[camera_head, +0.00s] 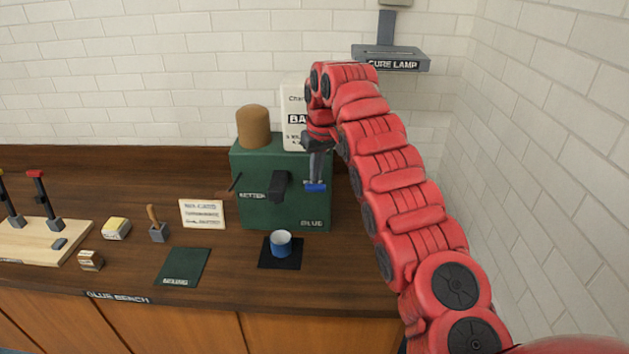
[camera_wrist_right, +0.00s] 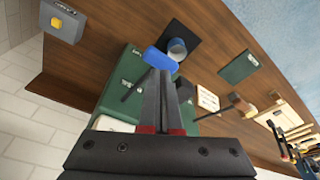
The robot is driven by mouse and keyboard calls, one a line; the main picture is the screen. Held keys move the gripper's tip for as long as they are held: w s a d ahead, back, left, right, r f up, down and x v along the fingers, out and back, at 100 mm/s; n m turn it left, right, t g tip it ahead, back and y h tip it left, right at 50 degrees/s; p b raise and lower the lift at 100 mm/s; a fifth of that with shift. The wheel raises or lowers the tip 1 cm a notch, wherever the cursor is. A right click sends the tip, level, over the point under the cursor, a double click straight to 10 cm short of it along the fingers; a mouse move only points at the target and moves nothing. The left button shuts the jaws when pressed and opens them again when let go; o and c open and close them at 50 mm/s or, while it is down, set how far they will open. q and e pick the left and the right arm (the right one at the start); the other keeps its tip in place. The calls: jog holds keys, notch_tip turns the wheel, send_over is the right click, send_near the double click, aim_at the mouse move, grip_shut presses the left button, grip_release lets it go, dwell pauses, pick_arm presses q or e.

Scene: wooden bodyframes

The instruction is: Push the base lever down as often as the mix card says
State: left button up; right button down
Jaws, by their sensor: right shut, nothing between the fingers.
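A green machine (camera_head: 255,205) stands on the bench with a brown cylinder (camera_head: 254,127) on top. A lever with a blue tip (camera_head: 316,187) is at its right side; this tip also shows in the wrist view (camera_wrist_right: 160,58). My right gripper (camera_head: 317,172) is shut and empty, its fingers pointing down at the blue tip; I cannot tell whether they touch it. A thin dark lever (camera_head: 235,183) is at the machine's left. A sign (camera_head: 293,110) behind the machine is partly hidden. My left gripper is out of view.
A blue cup (camera_head: 281,243) stands on a black mat (camera_head: 265,262) before the machine. A green mat (camera_head: 183,266), small blocks (camera_head: 117,229) and a wooden board (camera_head: 35,250) with levers lie leftward. A cure lamp (camera_head: 390,58) hangs on the wall; a brick wall is at right.

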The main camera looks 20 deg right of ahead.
aim_at(317, 186)
jog(key=shift+f+b, duration=3.05)
jog(key=shift+f, duration=0.2)
jog(key=shift+r+p, duration=2.75)
jog(key=shift+r, duration=0.65)
jog(key=shift+f, duration=0.25)
jog(key=shift+f+b, duration=3.1)
jog(key=shift+b, duration=0.1)
jog(key=shift+r+p, duration=3.05)
jog(key=shift+r, duration=0.35)
jog(key=shift+f, duration=0.25)
